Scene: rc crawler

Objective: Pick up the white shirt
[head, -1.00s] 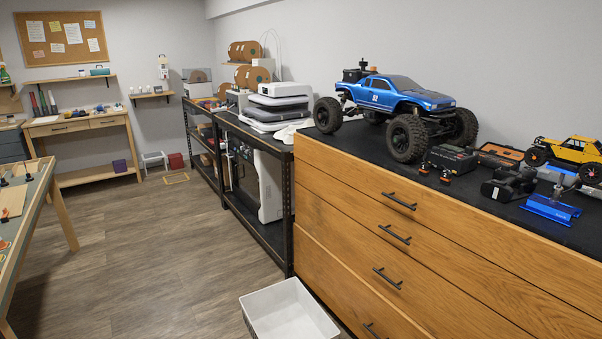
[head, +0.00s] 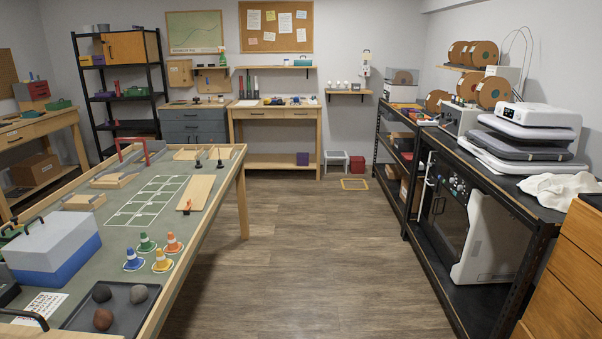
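A crumpled white cloth (head: 558,188), which looks like the white shirt, lies on the top of the black shelf unit at the right. It sits at the near end of that top, in front of a stack of grey and white flat machines (head: 525,140) and close to the wooden drawer cabinet. Neither of my grippers shows in the head view.
A long black shelf unit (head: 490,180) runs along the right wall, with a wooden drawer cabinet (head: 568,270) nearer. A course table (head: 222,187) with cones and a cooler box stands at left. The wooden floor (head: 300,240) between is clear.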

